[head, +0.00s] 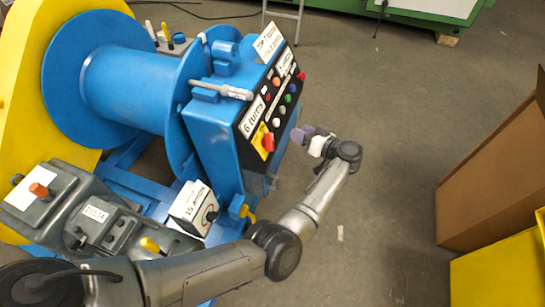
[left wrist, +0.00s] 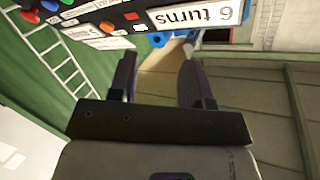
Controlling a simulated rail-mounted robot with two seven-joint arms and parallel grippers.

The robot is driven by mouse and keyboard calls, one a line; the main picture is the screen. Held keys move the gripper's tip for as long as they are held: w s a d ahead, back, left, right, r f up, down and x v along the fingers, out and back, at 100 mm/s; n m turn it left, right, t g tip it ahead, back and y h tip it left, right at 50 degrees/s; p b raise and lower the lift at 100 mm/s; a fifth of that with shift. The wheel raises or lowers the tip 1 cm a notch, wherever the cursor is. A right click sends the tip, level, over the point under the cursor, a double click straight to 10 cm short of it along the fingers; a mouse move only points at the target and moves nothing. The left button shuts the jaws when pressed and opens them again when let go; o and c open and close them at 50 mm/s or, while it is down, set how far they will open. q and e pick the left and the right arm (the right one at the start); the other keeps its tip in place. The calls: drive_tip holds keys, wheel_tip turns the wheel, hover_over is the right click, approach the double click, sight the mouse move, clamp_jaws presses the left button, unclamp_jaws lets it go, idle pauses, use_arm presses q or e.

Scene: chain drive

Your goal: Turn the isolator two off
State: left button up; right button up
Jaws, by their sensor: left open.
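In the head view, a red rotary switch on a yellow plate (head: 268,143) sits low on the black sloping panel (head: 275,98) of the blue machine. It looks like an isolator, but I cannot read a number on it. My left gripper (head: 304,135) is just right of the panel, apart from the red switch. In the left wrist view my left gripper (left wrist: 156,68) is open, with two dark fingers apart and nothing between them. The panel with its "6 turns" label (left wrist: 195,14) shows upside down at the top there. My right gripper is not in view.
A "15 amps" box (head: 190,205) with a black knob stands below the panel. A grey console (head: 92,215) with an orange knob is at lower left. A large blue reel (head: 125,85) is behind. Cardboard (head: 495,165) and yellow boxes (head: 495,275) stand right. Floor between is clear.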

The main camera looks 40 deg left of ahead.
sight(273, 142)
use_arm(q)
drive_tip(key=s+d+f+g+h+b, duration=0.1)
drive_tip(key=d+f+g+h+b, duration=0.1)
drive_tip(key=d+f+g+b, duration=0.15)
drive_tip(key=shift+m, duration=0.3)
drive_tip(key=b+x, duration=0.1)
drive_tip(key=x, duration=0.3)
drive_tip(key=b+x, duration=0.1)
drive_tip(key=x, duration=0.4)
drive_tip(key=b+x, duration=0.1)
drive_tip(key=x, duration=0.3)
drive_tip(key=shift+s+f, duration=0.1)
drive_tip(key=shift+f, duration=0.25)
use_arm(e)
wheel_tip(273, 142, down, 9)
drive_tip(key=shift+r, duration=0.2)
use_arm(q)
drive_tip(key=shift+c, duration=0.3)
clamp_jaws()
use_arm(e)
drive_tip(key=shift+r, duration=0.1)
